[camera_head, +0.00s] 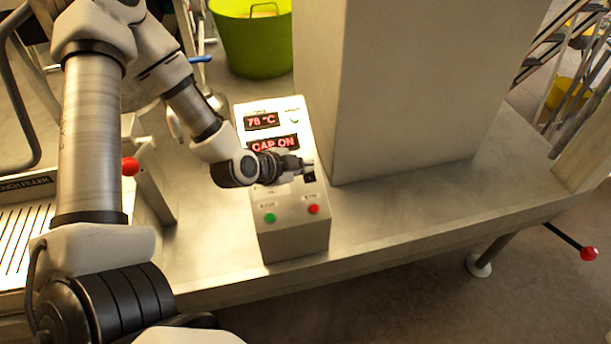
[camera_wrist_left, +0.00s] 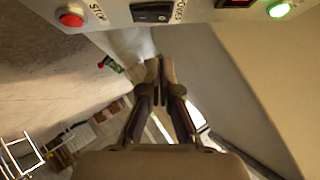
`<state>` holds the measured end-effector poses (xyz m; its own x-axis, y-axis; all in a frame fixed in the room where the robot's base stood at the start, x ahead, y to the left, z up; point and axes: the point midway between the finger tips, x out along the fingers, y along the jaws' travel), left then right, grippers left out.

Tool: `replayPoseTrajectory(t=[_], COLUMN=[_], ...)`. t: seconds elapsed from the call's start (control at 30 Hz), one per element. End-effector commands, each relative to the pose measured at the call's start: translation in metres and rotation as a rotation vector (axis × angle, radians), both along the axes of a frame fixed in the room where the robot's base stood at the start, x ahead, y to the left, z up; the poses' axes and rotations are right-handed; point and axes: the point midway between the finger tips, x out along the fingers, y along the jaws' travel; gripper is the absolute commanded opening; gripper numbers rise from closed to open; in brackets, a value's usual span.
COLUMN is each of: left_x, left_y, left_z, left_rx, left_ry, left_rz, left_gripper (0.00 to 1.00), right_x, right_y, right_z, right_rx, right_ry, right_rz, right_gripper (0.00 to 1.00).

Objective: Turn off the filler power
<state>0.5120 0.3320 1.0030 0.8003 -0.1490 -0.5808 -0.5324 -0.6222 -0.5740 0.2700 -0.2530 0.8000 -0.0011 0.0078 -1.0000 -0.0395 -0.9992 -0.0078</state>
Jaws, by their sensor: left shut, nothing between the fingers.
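The filler's control box (camera_head: 291,241) stands on the metal bench, with lit red displays reading 78 °C and CAP ON. A black rocker switch (camera_head: 308,177) sits at the right of its panel; it also shows at the top of the left wrist view (camera_wrist_left: 152,12). My left gripper (camera_head: 306,163) is shut and empty, over the right part of the panel beside the switch. In the left wrist view its fingertips (camera_wrist_left: 160,66) appear just below the switch; contact cannot be told. My left wrist hides part of the panel. My right gripper is out of view.
A green button (camera_head: 270,218) and a red button (camera_head: 313,209) sit on the box's lower panel. A tall metal column (camera_head: 400,90) rises close on the right. A green bucket (camera_head: 250,42) stands behind. A red-knobbed lever (camera_head: 130,166) is at left.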

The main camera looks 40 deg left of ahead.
Motion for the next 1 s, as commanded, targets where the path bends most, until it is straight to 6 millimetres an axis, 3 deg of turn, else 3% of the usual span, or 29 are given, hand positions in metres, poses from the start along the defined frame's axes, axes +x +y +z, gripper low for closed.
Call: replayPoseTrajectory(t=[0.07, 0.33, 1.0], left_x=[0.014, 0.026, 0.028], left_y=[-0.004, 0.014, 0.017], left_z=[-0.013, -0.039, -0.044], left_rx=[0.007, -0.001, -0.003], left_ry=[0.002, 0.002, 0.001], left_rz=[-0.007, -0.001, -0.001], left_gripper=[0.0, 0.0, 0.0], right_x=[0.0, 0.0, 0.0], right_y=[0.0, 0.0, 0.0], right_z=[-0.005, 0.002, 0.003], right_rx=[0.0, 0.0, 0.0], right_ry=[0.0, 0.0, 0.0], right_rz=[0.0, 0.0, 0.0], right_gripper=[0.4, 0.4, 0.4])
